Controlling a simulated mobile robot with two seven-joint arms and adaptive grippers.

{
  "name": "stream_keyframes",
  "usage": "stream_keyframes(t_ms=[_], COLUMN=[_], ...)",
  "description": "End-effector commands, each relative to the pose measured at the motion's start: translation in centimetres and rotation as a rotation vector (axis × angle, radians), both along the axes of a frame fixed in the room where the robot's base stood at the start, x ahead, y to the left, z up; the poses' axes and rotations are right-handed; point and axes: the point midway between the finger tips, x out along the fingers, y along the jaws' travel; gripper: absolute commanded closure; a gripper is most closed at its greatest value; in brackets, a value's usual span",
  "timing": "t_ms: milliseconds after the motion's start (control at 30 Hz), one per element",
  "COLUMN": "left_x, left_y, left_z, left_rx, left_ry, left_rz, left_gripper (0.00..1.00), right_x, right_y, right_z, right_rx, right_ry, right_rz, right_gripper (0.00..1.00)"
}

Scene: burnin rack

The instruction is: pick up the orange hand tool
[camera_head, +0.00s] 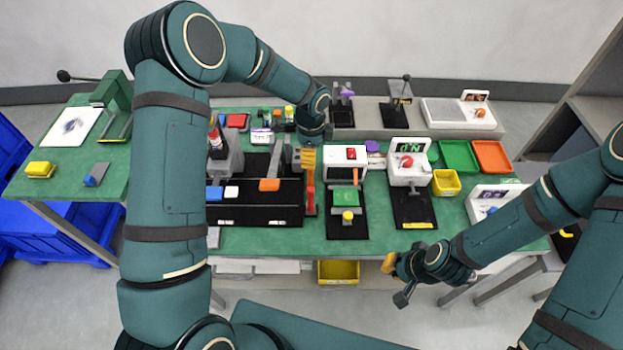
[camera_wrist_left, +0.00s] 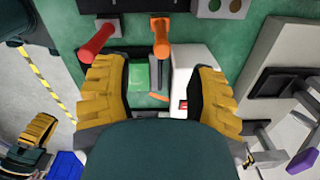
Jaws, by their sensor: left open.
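An orange hand tool (camera_wrist_left: 161,40) with a rounded end shows at the top middle of the left wrist view, ahead of the fingers. A red handle (camera_wrist_left: 97,42) lies to its left, and also shows in the head view (camera_head: 310,196). My left gripper (camera_wrist_left: 157,92) is open and empty above the table; the tool is beyond its fingertips.
A white box with a red button (camera_head: 351,155) and a green block (camera_head: 346,197) stand right of my left gripper. A black fixture (camera_head: 250,215) with an orange block (camera_head: 269,184) stands left. Yellow (camera_head: 446,183), green and orange trays are farther right.

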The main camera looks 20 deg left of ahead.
Motion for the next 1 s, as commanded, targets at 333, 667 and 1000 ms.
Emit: stream_keyframes(t_ms=[333, 667, 1000], left_x=[0.1, 0.3, 0.4], left_y=[0.0, 0.2, 0.2], left_z=[-4.0, -8.1, -9.2], left_rx=[-0.001, -0.001, -0.001], left_ry=[-0.001, 0.001, -0.002], left_rz=[0.003, 0.002, 0.003], left_gripper=[0.44, 0.44, 0.44], right_x=[0.0, 0.0, 0.0], right_y=[0.0, 0.0, 0.0], right_z=[-0.1, 0.2, 0.2], right_rx=[0.000, 0.000, 0.000], right_ry=[-0.001, -0.001, 0.000], right_rz=[0.000, 0.000, 0.000], right_gripper=[1.00, 1.00, 1.00])
